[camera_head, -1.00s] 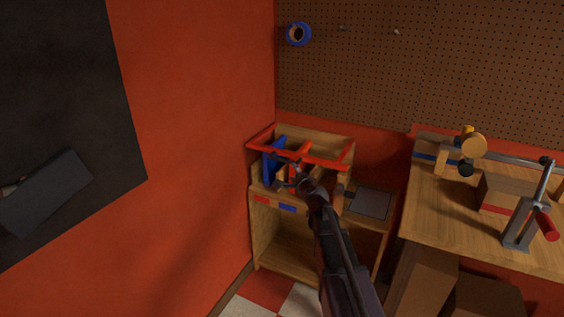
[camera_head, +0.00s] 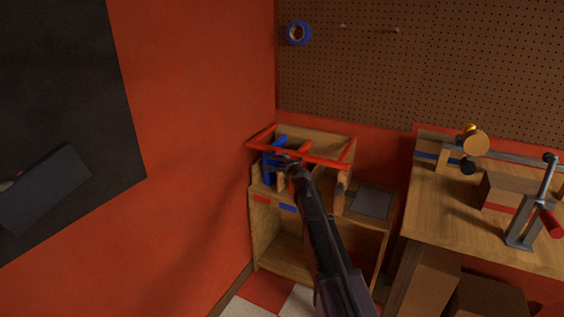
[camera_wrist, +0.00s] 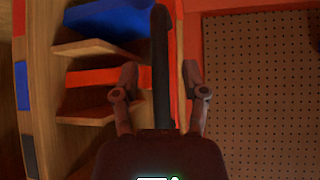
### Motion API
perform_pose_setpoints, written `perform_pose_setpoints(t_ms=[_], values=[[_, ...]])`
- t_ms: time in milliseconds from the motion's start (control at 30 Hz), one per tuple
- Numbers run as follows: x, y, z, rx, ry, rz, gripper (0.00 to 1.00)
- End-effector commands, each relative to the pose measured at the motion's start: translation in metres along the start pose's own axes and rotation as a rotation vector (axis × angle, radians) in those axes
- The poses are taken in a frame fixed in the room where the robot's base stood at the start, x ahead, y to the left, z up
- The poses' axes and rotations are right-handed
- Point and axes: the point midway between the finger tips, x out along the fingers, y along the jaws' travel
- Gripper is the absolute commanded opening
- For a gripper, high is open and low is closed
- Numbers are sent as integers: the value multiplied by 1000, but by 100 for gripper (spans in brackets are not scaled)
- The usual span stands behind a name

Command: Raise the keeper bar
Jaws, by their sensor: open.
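The red keeper bar (camera_head: 322,160) is a frame lying across the top of a wooden rack (camera_head: 262,240) in the corner, with its front length facing me. My gripper (camera_head: 284,158) is at the front length of the bar, left of its middle; my arm hides part of it there. In the wrist view my gripper (camera_wrist: 160,80) shows its two fingers apart. A dark upright rod (camera_wrist: 160,50) shows between them; I cannot tell whether it is part of the bar. Contact with the bar cannot be made out.
A blue divider (camera_head: 272,158) stands inside the rack, with an orange-red one beside it. A grey plate (camera_head: 371,202) lies to the right. A workbench (camera_head: 430,215) with a clamp (camera_head: 530,215) stands farther right. The red wall is close on the left; a pegboard (camera_head: 440,70) is behind.

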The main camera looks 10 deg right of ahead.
Motion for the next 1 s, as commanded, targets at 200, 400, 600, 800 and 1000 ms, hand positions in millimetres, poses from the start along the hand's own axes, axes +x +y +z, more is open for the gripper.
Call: perform_pose_setpoints(t_ms=[200,400,600,800,1000], values=[[14,0,0,1,0,0,57],[14,0,0,1,0,0,57],[14,0,0,1,0,0,39],[14,0,0,0,0,0,0],[14,-1,0,1,0,0,0]])
